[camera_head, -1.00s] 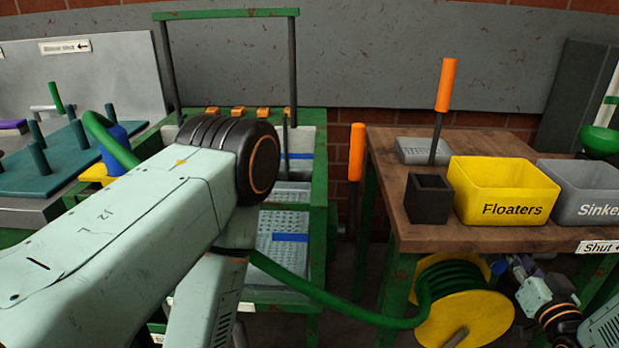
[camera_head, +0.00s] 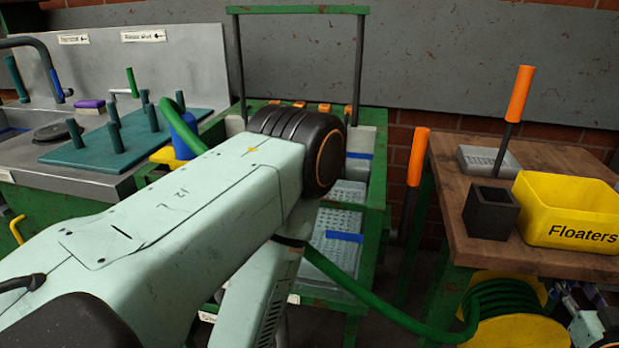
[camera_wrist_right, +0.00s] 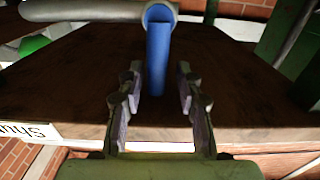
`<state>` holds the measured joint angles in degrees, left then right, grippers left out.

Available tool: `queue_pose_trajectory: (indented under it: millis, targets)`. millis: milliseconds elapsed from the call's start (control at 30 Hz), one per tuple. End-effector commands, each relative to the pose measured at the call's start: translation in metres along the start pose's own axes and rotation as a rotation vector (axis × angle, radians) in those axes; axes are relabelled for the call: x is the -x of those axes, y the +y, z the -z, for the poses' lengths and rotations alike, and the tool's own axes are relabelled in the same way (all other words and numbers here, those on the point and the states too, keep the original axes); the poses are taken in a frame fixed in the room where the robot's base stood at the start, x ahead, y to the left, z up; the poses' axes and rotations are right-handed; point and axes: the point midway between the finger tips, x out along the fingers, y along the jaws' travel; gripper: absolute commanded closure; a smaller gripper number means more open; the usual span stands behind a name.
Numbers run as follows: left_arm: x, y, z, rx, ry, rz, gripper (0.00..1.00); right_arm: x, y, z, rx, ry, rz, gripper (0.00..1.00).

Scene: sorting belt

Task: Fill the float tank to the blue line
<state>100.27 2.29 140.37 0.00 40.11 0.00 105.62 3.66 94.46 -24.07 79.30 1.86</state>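The float tank (camera_head: 375,200) is a green-framed bin with grey walls behind my left arm. Blue marks (camera_head: 344,237) show on its inside, with perforated grey trays; the arm hides much of it and I cannot make out a water level. A green hose (camera_head: 370,300) runs from the yellow reel (camera_head: 520,332) behind my left arm to a blue nozzle (camera_head: 183,132) beside the tank. My left gripper is out of sight. In the right wrist view, my right gripper (camera_wrist_right: 157,85) is open, its fingers either side of a blue lever (camera_wrist_right: 158,55) under a grey pipe (camera_wrist_right: 95,10).
An orange-handled rod (camera_head: 417,160) stands between tank and table. A teal pegged board (camera_head: 90,155) lies on the left bench.

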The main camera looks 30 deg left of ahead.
Motion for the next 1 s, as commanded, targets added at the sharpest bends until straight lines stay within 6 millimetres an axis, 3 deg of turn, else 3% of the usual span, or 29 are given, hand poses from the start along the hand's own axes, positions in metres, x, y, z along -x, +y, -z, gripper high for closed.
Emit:
queue_pose_trajectory:
  millis: [200, 533, 1000]
  targets:
    - [0.000, 0.000, 0.000, 0.000, 0.000, 0.000, 0.60, 0.000, 0.001, 0.001, -0.001, 0.001, -0.002, 0.44]
    - [0.002, 0.000, 0.000, 0.000, 0.000, 0.000, 0.60, 0.002, 0.001, 0.001, -0.002, 0.001, -0.003, 0.43]
    - [0.024, 0.000, 0.000, 0.000, 0.000, 0.000, 0.60, 0.042, 0.002, 0.002, -0.003, 0.000, -0.003, 0.43]
